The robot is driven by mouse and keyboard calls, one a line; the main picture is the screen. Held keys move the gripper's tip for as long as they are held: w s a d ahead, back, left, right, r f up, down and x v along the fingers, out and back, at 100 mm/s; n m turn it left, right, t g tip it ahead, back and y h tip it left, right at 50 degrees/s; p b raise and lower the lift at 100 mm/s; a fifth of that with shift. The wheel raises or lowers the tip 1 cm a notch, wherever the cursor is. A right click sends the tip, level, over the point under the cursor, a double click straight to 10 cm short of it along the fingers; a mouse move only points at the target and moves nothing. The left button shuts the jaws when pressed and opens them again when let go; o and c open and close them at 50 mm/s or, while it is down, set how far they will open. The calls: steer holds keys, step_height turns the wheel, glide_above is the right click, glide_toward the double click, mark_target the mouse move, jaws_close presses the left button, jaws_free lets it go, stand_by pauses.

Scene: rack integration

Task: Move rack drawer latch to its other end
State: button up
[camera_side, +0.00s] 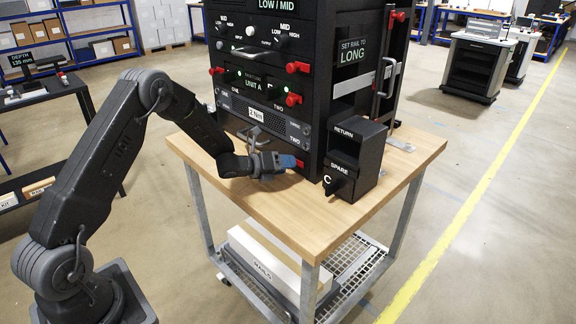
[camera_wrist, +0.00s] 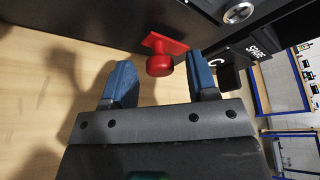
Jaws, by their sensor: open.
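The black rack (camera_side: 268,95) stands on a wooden-topped cart and carries several red latch knobs on its drawer fronts. A red latch (camera_wrist: 160,62) with a round knob shows in the wrist view, low on the rack front. It lies ahead of and between my two blue fingers, apart from both. In the side view my gripper (camera_side: 283,162) is at the rack's lower front, just above the cart top, and its fingers mostly hide that low latch. My gripper, also in the wrist view (camera_wrist: 162,85), is open and empty.
The black RETURN/SPARE box (camera_side: 353,160) stands on the wooden top (camera_side: 415,150) close to the right of my gripper. The wooden top (camera_wrist: 30,90) is bare on the left of the wrist view. Red knobs (camera_side: 292,99) and (camera_side: 297,67) project from the drawers above.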

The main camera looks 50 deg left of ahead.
steer(key=shift+x, duration=0.8)
steer(key=shift+c, duration=0.3)
jaws_close()
